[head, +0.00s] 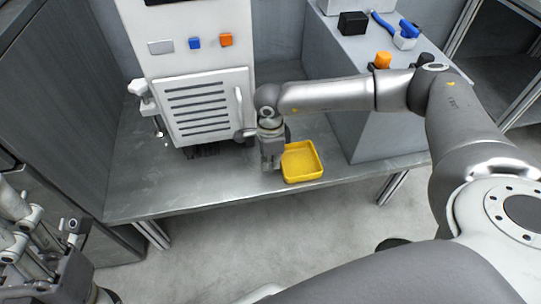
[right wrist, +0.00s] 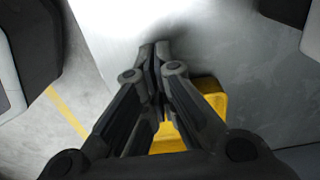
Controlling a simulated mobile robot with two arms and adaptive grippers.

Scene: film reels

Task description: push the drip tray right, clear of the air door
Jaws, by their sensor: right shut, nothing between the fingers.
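The yellow drip tray (head: 302,162) lies flat on the grey metal bench, to the right of and in front of the air door (head: 211,106), a white louvred panel with a handle on its right side. My right gripper (head: 270,165) is shut and empty, pointing down at the tray's left side. It is touching or very close to the tray; I cannot tell which. In the right wrist view the shut fingertips (right wrist: 155,50) partly cover the yellow tray (right wrist: 212,100). My left gripper (head: 72,232) is low at the left, off the bench; its jaw state is unclear.
The bench top (head: 150,190) is bare in front of the air door. A grey box-shaped block (head: 365,125) stands right of the tray, with an orange knob (head: 383,59) and a blue-handled tool (head: 384,25) on top. A narrow strip of bench separates tray and block.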

